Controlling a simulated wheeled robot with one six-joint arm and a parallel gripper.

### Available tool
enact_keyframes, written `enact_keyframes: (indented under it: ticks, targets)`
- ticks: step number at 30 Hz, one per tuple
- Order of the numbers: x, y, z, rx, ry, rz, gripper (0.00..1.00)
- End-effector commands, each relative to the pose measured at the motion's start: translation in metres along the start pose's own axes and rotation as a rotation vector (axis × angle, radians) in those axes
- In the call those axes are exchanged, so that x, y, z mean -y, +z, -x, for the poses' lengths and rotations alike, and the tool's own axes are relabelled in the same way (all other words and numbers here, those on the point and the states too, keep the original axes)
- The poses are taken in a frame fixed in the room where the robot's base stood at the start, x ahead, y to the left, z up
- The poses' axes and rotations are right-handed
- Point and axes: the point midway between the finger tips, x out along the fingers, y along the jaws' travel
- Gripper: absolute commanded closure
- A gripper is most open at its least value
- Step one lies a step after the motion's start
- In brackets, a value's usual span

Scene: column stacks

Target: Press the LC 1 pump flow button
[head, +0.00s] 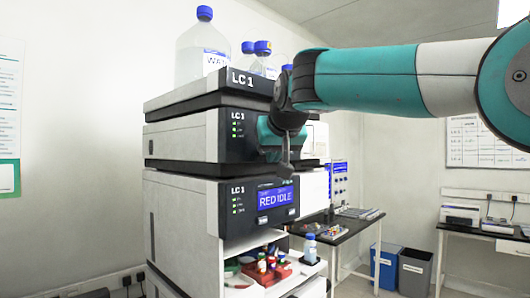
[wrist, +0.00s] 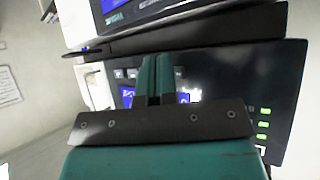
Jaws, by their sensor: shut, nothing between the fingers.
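The LC 1 stack (head: 180,215) stands left of centre in the head view. Its upper black-fronted module (head: 238,135) has small green lights and an LC 1 label. My gripper (head: 272,142) is in front of that module and covers much of its right side. In the wrist view a dark panel (wrist: 225,75) shows green lights at right, a blue display (wrist: 127,95) and a row of small grey buttons (wrist: 125,73). My gripper's teal fingers (wrist: 158,78) are together, empty, in front of the display and buttons. Button labels are unreadable; contact cannot be told.
A lower module with a RED IDLE display (head: 276,197) sits below, over an open drawer of vials (head: 265,268). Bottles with blue caps (head: 203,52) stand on top. A black bench (head: 345,225) and bins (head: 414,270) are at right.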

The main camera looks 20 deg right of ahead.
Motion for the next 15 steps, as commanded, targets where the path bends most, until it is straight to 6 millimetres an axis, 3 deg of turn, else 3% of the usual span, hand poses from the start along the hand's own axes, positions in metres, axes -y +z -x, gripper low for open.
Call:
enact_keyframes:
  ticks: [15]
  targets:
    - [0.0035, -0.0034, -0.0045, 0.001, 0.0, 0.0, 1.0]
